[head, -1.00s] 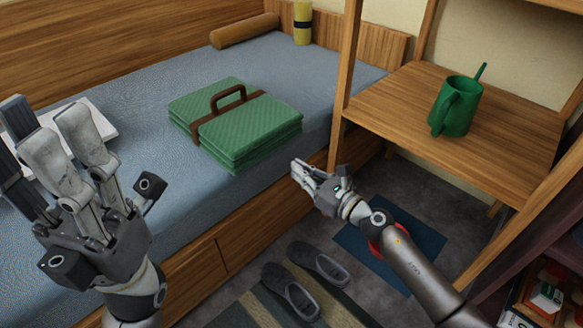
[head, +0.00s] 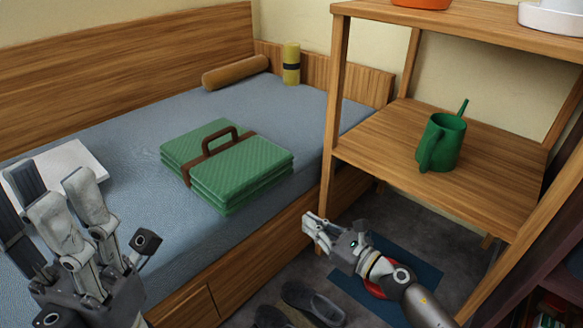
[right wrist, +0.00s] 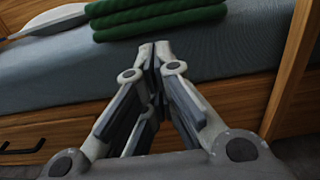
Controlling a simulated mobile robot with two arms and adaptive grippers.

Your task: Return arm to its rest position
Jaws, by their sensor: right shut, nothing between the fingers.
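My right gripper (head: 312,226) is low at the centre right of the head view, between the bed and the shelf unit, at the end of my right arm. In the right wrist view its two fingers (right wrist: 153,48) meet at the tips, with nothing between them. The bed's wooden side is behind them. My left gripper (head: 62,200) is at the lower left of the head view, fingers up, in front of the bed. Its picture does not show clearly whether it is open or shut.
A green folded mat (head: 228,168) with a brown handle lies on the bed (head: 300,110). Slippers (head: 312,302) lie on the floor below. A blue mat (head: 418,262) lies under the shelf.

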